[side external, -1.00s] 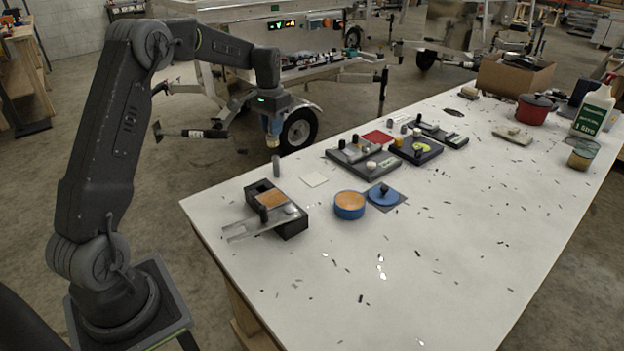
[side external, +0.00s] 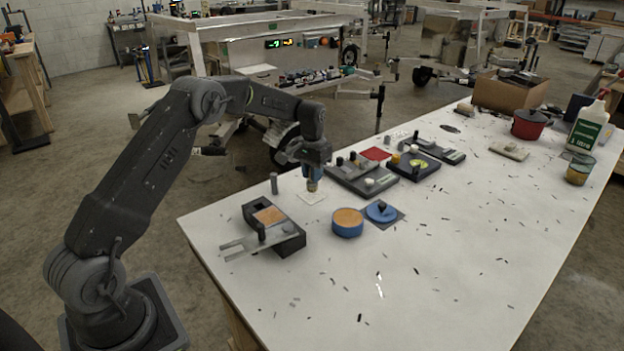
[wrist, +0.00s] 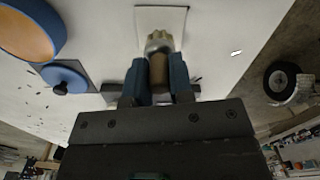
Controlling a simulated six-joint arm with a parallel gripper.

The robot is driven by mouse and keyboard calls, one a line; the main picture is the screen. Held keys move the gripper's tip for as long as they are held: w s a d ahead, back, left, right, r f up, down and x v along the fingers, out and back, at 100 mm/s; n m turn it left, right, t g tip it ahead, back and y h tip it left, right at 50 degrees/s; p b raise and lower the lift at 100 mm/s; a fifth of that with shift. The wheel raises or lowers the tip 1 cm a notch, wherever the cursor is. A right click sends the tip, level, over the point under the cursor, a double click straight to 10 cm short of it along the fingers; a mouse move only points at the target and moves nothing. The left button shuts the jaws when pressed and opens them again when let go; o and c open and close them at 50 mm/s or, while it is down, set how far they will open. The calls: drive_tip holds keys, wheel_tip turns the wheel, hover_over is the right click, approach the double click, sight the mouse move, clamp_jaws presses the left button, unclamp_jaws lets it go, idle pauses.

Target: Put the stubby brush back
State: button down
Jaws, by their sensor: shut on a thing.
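My gripper (side external: 313,172) is shut on the stubby brush (side external: 312,186), which hangs upright, bristles down, just over a white square pad (side external: 311,198) on the table. In the wrist view my gripper's blue fingers (wrist: 159,82) grip the brush's brown handle, and the pale bristle end of the brush (wrist: 160,42) points at the white pad (wrist: 176,19). I cannot tell whether the bristles touch the pad.
A grey cylinder (side external: 274,183) stands left of the pad. A black box (side external: 290,243) and a blue tub (side external: 347,229) stand nearer the camera, with a blue lid (side external: 376,214) beside the tub. A dark grey tray (side external: 345,180) with knobs is close on the right.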

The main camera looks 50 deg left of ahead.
drive_tip(key=shift+f, duration=1.1)
drive_tip(key=shift+f, duration=0.15)
drive_tip(key=c, duration=1)
unclamp_jaws()
